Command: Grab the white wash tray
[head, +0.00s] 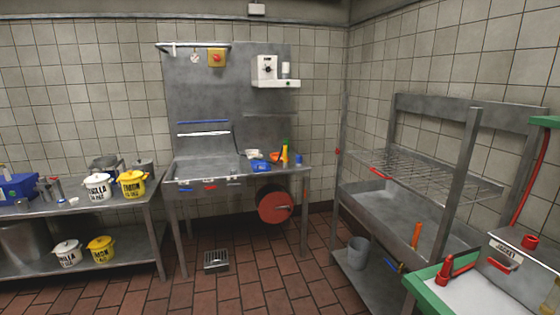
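I cannot pick out a white wash tray with certainty. A small white item (253,153) lies on the steel sink table (232,176) at the centre, behind a blue container (261,165); its shape is too small to tell. At the lower right, a pale flat surface (482,296) with a green rim is partly cut off by the picture edge. Neither of my grippers is in view.
A steel rack (410,170) with a wire shelf stands at the right. A lower bench (125,235) with white and yellow buckets stands at the left. A red reel (272,205) hangs under the sink table. The tiled floor (300,275) between is mostly clear around a drain (216,261).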

